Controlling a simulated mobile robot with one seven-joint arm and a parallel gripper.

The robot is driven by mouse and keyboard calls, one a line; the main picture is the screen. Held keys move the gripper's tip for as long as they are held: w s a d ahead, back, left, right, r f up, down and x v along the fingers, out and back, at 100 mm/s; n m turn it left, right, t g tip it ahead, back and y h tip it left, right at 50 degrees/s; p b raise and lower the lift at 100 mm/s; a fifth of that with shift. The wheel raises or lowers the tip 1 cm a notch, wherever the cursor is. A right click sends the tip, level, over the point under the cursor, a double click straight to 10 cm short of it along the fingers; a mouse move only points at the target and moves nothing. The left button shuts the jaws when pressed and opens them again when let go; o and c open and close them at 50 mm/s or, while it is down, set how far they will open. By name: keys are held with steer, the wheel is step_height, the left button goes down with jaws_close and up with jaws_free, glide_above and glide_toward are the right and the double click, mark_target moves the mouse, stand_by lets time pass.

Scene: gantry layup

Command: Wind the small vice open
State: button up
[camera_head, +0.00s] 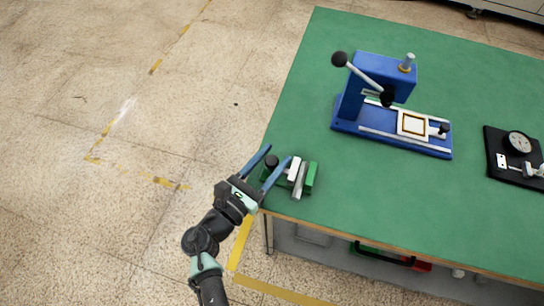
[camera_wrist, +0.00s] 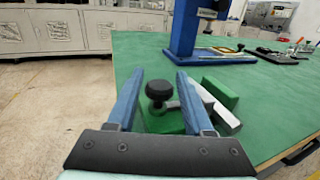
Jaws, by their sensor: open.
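The small vice (camera_head: 309,178) is green with pale jaw blocks and sits at the near left corner of the green table. In the wrist view its green body (camera_wrist: 219,92) and pale jaw (camera_wrist: 228,119) lie to the right. A gap between the jaws cannot be judged clearly. Its black round knob (camera_wrist: 159,90) is at its left end and also shows in the head view (camera_head: 271,161). My gripper (camera_head: 279,153) is open, its blue fingers pointing at the vice. In the wrist view the knob appears between the fingers (camera_wrist: 160,79), with visible space to the left finger.
A blue lever press (camera_head: 378,76) with a black-balled handle stands on the table (camera_head: 312,92) behind the vice. A black plate with a dial gauge (camera_head: 518,142) is at the far right. The table top between them is clear. Open floor (camera_head: 130,215) lies to the left.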

jaws_close()
stand_by(0.3)
steer(key=shift+r+n+t+y+p, duration=0.1)
steer(key=shift+n+t+y+p, duration=0.2)
steer(key=shift+n+y+p, duration=0.25)
steer(key=shift+y+p, duration=0.25)
steer(key=shift+p, duration=0.15)
steer(key=shift+a+n+t+y+p, duration=0.1)
steer(key=shift+n+t+y+p, duration=0.2)
steer(key=shift+n+t+y, duration=0.45)
steer(key=n+y+b, duration=0.1)
steer(key=n+t+y+b, duration=0.1)
steer(key=y, duration=0.1)
steer(key=shift+f, duration=0.35)
steer(key=shift+n+y+b, duration=0.3)
steer(key=shift+y+b, duration=0.3)
steer(key=shift+y, duration=0.05)
steer(key=shift+r+n+y+b, duration=0.15)
steer(key=shift+n+y+b, duration=0.15)
steer(key=shift+y, duration=0.1)
